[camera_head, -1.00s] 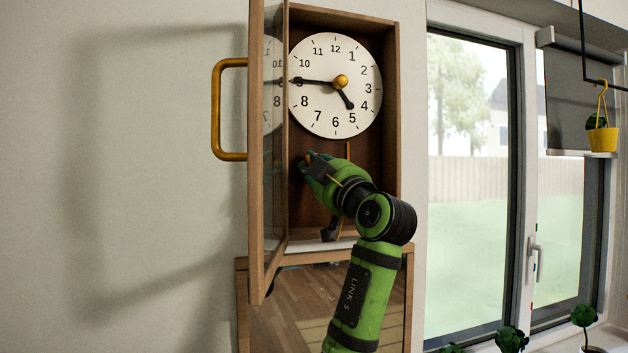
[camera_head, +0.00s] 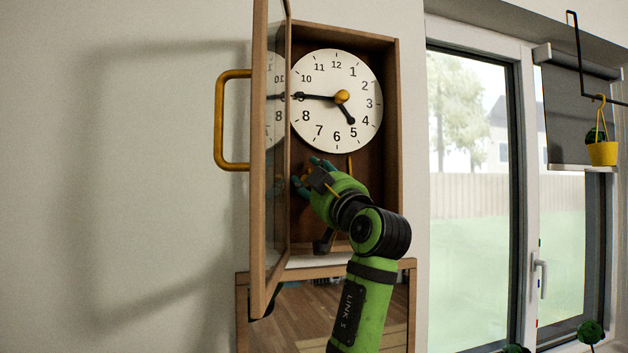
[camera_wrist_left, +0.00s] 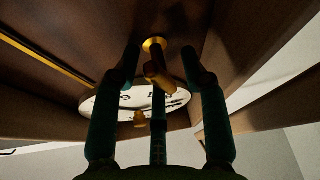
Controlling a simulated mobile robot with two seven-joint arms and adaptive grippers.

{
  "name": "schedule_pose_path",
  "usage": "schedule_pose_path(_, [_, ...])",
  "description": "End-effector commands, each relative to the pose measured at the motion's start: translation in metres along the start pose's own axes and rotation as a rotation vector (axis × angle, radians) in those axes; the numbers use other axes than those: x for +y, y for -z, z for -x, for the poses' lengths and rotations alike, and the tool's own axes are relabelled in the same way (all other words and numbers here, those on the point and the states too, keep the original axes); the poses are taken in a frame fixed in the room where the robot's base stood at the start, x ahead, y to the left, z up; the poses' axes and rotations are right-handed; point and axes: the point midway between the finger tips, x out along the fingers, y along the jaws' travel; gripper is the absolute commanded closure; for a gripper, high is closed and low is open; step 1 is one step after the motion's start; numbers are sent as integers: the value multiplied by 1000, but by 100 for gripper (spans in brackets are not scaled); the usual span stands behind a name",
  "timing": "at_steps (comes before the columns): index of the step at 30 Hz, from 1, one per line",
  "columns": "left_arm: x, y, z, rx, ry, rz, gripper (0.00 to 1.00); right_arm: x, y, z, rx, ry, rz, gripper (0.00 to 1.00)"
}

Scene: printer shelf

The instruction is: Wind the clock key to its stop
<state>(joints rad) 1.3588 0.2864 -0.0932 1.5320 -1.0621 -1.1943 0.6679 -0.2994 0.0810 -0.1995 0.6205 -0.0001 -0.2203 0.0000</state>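The wooden clock case (camera_head: 389,110) hangs on the wall, with its white dial (camera_head: 318,75) facing me. The long hand points at 9 and the short hand near 5. A small brass key (camera_head: 307,171) sits below the dial, partly covered by my fingers. In the left wrist view the key (camera_wrist_left: 157,70) stands out from a round brass collar on the brown back panel. My left gripper (camera_head: 313,175) is at the key, with its teal fingers spread. In the wrist view the fingers (camera_wrist_left: 160,65) stand around the key with visible gaps. My right gripper is out of view.
The glazed clock door (camera_head: 259,200) with its brass handle (camera_head: 219,120) stands open to the left of my arm. A thin brass rod (camera_head: 349,165) hangs right of the gripper. A wooden-framed panel (camera_head: 411,300) lies below; a window is at the right.

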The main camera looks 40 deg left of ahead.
Motion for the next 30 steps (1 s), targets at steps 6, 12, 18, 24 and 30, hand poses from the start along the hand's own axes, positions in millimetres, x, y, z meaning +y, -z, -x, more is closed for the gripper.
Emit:
schedule_pose_path(6, [1, -2, 3, -3, -1, -2, 56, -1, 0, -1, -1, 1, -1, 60])
schedule_pose_path(12, [2, -3, 29, -4, -4, 0, 56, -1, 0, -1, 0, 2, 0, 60])
schedule_pose_path(18, [1, -3, 72, -5, -4, 0, 56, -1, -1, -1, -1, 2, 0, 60])
schedule_pose_path(24, [1, -2, 106, -4, -2, -1, 56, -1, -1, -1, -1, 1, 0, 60])
schedule_pose_path(30, [0, -2, 119, -3, 0, 0, 56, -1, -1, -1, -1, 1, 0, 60])
